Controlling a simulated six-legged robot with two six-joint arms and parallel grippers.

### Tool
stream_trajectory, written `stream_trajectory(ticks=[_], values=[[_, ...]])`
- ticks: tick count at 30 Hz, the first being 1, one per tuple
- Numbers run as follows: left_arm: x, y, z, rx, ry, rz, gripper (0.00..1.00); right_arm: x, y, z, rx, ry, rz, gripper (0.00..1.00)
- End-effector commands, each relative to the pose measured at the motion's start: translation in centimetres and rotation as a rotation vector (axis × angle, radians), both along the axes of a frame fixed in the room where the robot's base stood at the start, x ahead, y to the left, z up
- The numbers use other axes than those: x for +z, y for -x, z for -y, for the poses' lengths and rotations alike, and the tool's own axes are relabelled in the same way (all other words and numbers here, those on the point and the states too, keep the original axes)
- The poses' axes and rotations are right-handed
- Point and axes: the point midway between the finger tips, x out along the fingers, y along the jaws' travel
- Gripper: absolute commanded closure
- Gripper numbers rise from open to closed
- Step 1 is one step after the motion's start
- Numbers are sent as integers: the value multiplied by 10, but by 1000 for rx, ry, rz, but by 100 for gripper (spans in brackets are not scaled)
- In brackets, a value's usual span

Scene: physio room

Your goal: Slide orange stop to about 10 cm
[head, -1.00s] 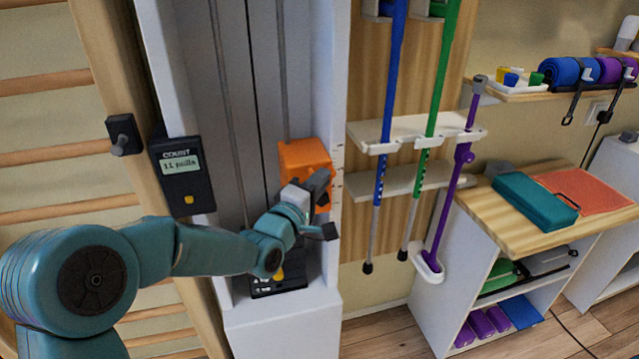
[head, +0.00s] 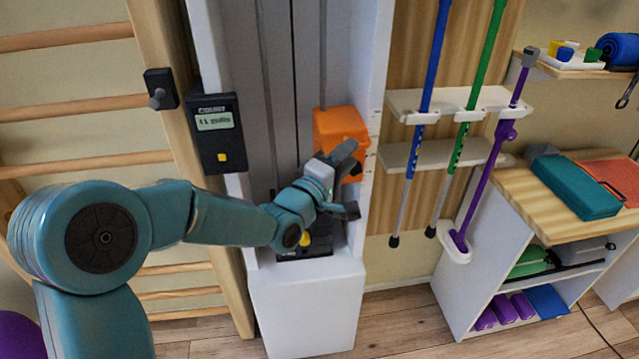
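The orange stop (head: 338,130) is a block in the grey channel of the white wall column, at its right side near small scale marks on the edge. The marks are too small to read. My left gripper (head: 352,182) is in front of the stop's lower right part. Its two dark fingers are spread apart, one above the other, and nothing shows held between them. The upper finger overlaps the stop in the picture; I cannot tell whether it touches. My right gripper is out of view.
A black counter (head: 217,132) hangs left of the channel, and a black knob (head: 160,90) is farther left. A dark unit with a yellow button (head: 305,239) sits at the channel's foot. Blue, green and purple poles stand in a rack (head: 405,105) at right.

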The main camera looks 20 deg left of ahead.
Motion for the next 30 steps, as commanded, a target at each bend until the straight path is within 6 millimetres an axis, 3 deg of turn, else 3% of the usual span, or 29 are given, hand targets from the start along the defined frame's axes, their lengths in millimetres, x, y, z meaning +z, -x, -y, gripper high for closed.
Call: stream_trajectory(ticks=[9,15,21,30], values=[[-11,84,-17,3,1,1,63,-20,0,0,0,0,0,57],[-13,118,-24,2,-1,3,63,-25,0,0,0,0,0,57],[-14,130,-26,1,-1,1,63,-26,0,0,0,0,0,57],[-14,131,-26,0,-1,1,63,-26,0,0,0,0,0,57]])
